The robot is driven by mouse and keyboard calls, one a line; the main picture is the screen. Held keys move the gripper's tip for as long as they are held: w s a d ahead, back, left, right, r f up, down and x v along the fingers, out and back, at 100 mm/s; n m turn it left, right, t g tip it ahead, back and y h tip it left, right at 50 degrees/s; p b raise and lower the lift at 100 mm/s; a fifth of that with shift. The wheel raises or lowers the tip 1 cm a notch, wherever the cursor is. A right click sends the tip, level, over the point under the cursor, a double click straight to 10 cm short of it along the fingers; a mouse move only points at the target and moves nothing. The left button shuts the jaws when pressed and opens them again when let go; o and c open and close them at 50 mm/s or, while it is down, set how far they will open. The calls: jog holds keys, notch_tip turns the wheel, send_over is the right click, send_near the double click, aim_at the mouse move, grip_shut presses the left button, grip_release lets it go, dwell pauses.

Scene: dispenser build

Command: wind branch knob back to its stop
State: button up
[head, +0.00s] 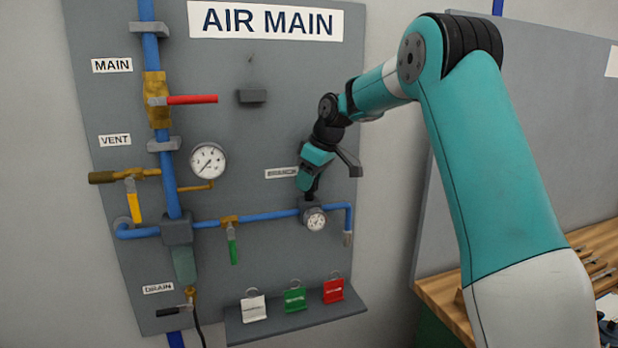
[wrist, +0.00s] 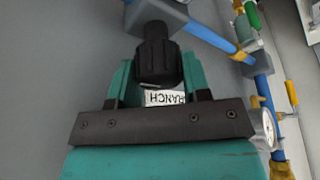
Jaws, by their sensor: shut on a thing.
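The branch knob (wrist: 157,55) is black and ribbed, and it shows in the wrist view between the two teal fingers of my gripper (wrist: 158,78). My gripper is shut on it. In the head view my gripper (head: 309,188) points down at the branch regulator, just above its small round gauge (head: 315,220). There the knob is mostly hidden by the gripper. The BRANCH label (head: 281,173) is partly covered by my gripper; part of it also shows in the wrist view (wrist: 163,98). I cannot tell how far the knob is turned.
The blue branch pipe (head: 265,216) runs left to a valve with a green handle (head: 233,248). A larger gauge (head: 208,161) and the red main handle (head: 192,99) are further left. A shelf (head: 290,326) below holds white, green and red tags.

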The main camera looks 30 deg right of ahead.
jog(key=shift+r, duration=0.1)
dwell(0.3)
jog(key=o, duration=0.9)
jog(key=p+v, duration=0.3)
jog(key=v, duration=1.4)
jog(key=shift+s+d+r, duration=0.1)
jog(key=shift+s, duration=0.1)
